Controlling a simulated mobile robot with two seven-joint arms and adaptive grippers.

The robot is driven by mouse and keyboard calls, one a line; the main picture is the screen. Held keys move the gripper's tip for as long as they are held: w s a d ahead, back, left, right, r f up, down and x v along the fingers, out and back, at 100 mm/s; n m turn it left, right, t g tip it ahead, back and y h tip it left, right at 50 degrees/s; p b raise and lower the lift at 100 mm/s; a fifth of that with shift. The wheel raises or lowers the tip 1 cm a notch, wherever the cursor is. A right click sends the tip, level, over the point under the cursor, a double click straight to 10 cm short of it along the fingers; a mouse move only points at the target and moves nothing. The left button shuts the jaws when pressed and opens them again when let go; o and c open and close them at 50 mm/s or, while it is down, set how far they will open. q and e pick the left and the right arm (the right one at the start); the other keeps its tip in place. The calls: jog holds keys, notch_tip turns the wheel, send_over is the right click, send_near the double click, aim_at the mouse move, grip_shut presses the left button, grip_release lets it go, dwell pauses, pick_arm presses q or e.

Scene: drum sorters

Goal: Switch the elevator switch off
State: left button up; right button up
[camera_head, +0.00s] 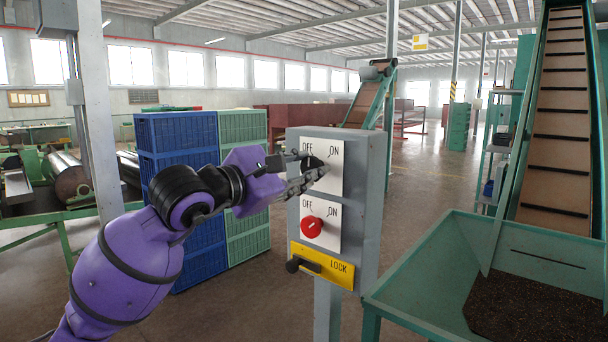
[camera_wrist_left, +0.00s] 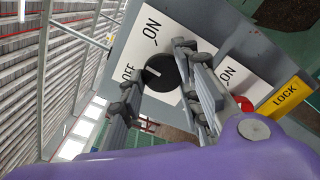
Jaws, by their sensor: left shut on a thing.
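A grey control box (camera_head: 376,190) on a post carries two switch plates marked OFF and ON. The upper plate (camera_head: 336,184) has a black knob (camera_head: 313,163), largely hidden by my fingers in the head view. My left gripper (camera_head: 308,172) is at this knob and shut on it. In the left wrist view the black knob (camera_wrist_left: 161,74) shows between the fingers, and its light mark lies on the side toward OFF. The lower plate has a red knob (camera_head: 311,227), free of the gripper. My right gripper is not in view.
A yellow LOCK plate (camera_head: 339,268) with a black handle sits below the switches. A green hopper (camera_head: 424,268) with dark material and an inclined conveyor (camera_head: 556,130) stand on the right. Blue crates (camera_head: 181,134) and green crates (camera_head: 243,126) are stacked behind my left arm.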

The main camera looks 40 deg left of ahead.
pick_arm(q)
jog(key=shift+a+r+n, duration=0.2)
jog(key=shift+r+n, duration=0.25)
jog(key=shift+n, duration=0.55)
jog(key=n, duration=0.2)
jog(key=shift+n, duration=0.3)
jog(key=n+p, duration=0.1)
jog(key=n, duration=0.2)
jog(key=shift+a+f+n, duration=0.1)
jog(key=shift+n, duration=0.3)
jog(key=shift+f+n, duration=0.1)
jog(key=shift+n, duration=0.6)
jog(key=shift+f, duration=0.1)
jog(key=o, duration=0.9)
jog(key=shift+o, duration=0.5)
jog(key=shift+a+f, duration=0.1)
jog(key=shift+a, duration=0.05)
